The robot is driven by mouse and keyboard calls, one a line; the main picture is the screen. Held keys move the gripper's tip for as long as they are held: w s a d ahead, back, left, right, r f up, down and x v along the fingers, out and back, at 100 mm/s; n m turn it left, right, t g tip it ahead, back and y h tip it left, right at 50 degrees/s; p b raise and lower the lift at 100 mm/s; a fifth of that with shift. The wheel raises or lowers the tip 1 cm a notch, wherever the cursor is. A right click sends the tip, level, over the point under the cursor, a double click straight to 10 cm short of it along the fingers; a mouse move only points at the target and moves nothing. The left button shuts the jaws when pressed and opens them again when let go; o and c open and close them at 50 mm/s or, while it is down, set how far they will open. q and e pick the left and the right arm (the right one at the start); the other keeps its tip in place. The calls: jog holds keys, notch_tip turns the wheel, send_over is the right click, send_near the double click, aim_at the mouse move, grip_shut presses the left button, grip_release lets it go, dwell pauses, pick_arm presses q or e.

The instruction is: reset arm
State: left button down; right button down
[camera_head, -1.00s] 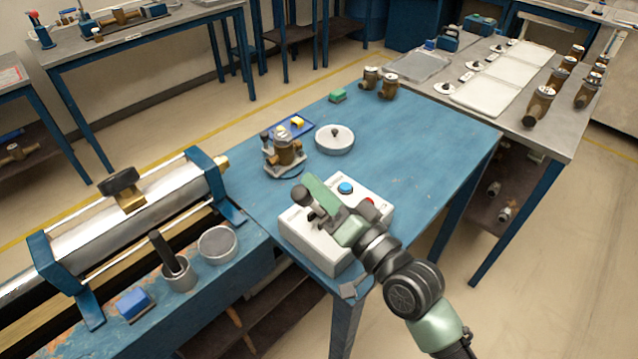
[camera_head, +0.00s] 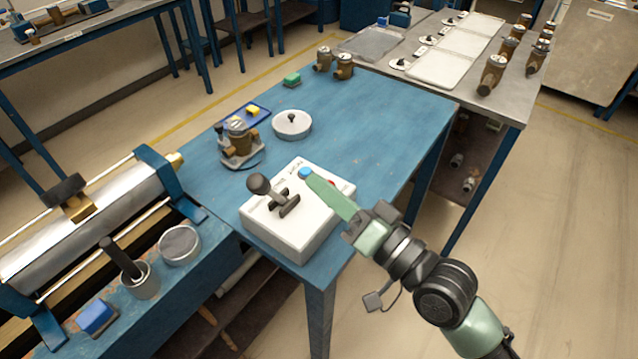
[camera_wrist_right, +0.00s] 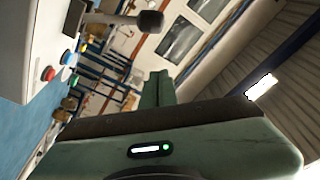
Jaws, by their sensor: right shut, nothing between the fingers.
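My right gripper (camera_head: 312,178) is shut and empty. In the head view its green fingers point up and left over the right part of the white control box (camera_head: 288,249), their tips close to the blue button (camera_head: 305,173). I cannot tell whether they touch it. The box carries a black-knobbed lever (camera_head: 262,187) and a red button (camera_head: 331,183), partly hidden by the fingers. In the right wrist view the shut fingers (camera_wrist_right: 160,85) show in the middle, with the lever knob (camera_wrist_right: 150,23) above and the red button (camera_wrist_right: 48,73) at left. My left gripper is not in view.
The blue table (camera_head: 385,115) is mostly clear behind the box. A brass meter on a stand (camera_head: 240,145) and a round white dish (camera_head: 292,124) stand behind it. A long metal cylinder (camera_head: 105,215) lies at left, with a cup (camera_head: 142,283) in front.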

jog(key=s+d+f+n+g+h, duration=0.1)
jog(key=s+d+f+g+h, duration=0.2)
jog(key=f, duration=0.6)
jog(key=s+d+f+n+g+h, duration=0.1)
jog(key=s+d+f+h, duration=0.2)
jog(key=d+f+h, duration=0.45)
jog(key=s+d+f+g+h, duration=0.3)
jog(key=s+d+f+g, duration=0.3)
jog(key=s+d+f, duration=0.5)
notch_tip(320, 180, down, 25)
jog(key=s+a+g, duration=0.1)
jog(key=s+a, duration=0.1)
jog(key=s, duration=0.1)
jog(key=s+d+f+n+g, duration=0.1)
jog(key=s+d+f, duration=0.2)
jog(key=s+f, duration=1.3)
jog(key=shift+s+f, duration=0.15)
